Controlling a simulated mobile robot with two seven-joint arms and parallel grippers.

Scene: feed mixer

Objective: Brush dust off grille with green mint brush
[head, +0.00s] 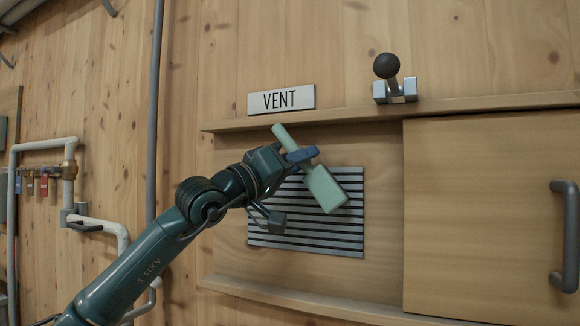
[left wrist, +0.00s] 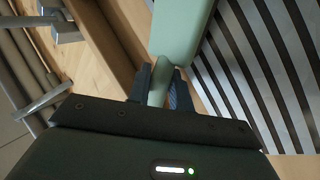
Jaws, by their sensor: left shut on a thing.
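The mint green brush (head: 323,188) has a round handle and a block-shaped head. My left gripper (head: 300,156) is shut on its handle, just above the head. The brush is tilted, with its head at the lower right, in front of the upper part of the grille. The striped grille (head: 310,232) is set in the wooden wall under the VENT sign. In the left wrist view the brush (left wrist: 182,28) rises from between the fingers of my left gripper (left wrist: 162,85), and the grille (left wrist: 262,60) lies at the right. I cannot tell whether the bristles touch the grille. No dust can be made out.
A wooden sliding panel (head: 488,215) with a dark handle (head: 564,236) stands right of the grille. Wooden rails run above and below. A black-knobbed latch (head: 393,80) sits above the upper rail. White pipes (head: 95,225) with coloured tags are at the left.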

